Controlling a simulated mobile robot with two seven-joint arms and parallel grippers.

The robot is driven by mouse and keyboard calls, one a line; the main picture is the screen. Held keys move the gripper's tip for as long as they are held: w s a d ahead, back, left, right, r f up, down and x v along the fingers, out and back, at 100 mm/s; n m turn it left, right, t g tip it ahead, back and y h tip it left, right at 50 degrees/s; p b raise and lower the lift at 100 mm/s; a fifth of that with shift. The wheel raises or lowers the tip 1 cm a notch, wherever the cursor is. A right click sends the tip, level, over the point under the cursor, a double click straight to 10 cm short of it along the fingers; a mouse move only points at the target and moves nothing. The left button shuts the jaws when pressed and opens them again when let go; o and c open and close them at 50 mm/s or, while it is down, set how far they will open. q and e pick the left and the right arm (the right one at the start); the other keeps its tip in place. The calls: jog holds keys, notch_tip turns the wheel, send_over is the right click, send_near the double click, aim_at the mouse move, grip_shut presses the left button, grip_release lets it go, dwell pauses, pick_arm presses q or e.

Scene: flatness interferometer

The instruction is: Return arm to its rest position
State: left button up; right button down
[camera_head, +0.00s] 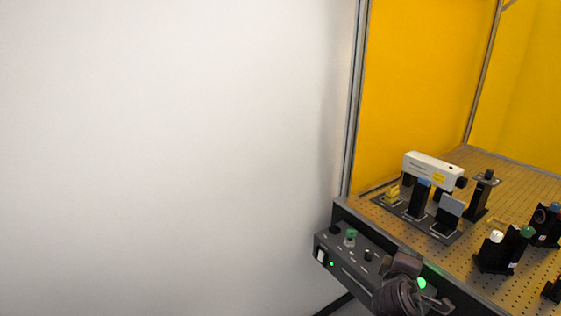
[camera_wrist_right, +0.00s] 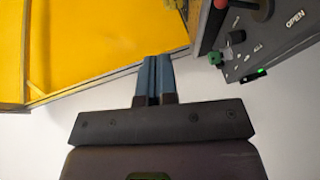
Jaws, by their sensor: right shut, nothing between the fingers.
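My right gripper (camera_wrist_right: 155,75) is shut and empty in the right wrist view, its two blue-grey fingers side by side. Their tips are near the lower metal edge of the yellow-panelled enclosure, with clear space around them. In the head view my right arm (camera_head: 400,292) shows at the bottom, in front of the control box. It hides part of the box's right side. My left gripper is in neither view.
A grey control box (camera_head: 345,262) with knobs and a green light hangs on the front of the perforated bench (camera_head: 480,275). It also shows in the wrist view (camera_wrist_right: 285,50). A white instrument (camera_head: 432,168) and several dark optic mounts stand on the bench. The left side shows bare wall.

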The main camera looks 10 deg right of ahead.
jog(key=s+a+f+m+t+y, duration=0.3)
jog(key=a+f+m+y, duration=0.35)
jog(key=a+y, duration=0.2)
pick_arm(q)
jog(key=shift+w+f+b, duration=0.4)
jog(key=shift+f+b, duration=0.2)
jog(key=shift+b, duration=0.55)
pick_arm(e)
jog(key=s+a+f+m+g+y, duration=0.1)
jog(key=s+a+f+g, duration=0.1)
jog(key=s+f, duration=1.3)
jog(key=s+g, duration=0.1)
jog(key=s, duration=0.2)
jog(key=shift+f+y, duration=0.3)
jog(key=shift+y, duration=0.05)
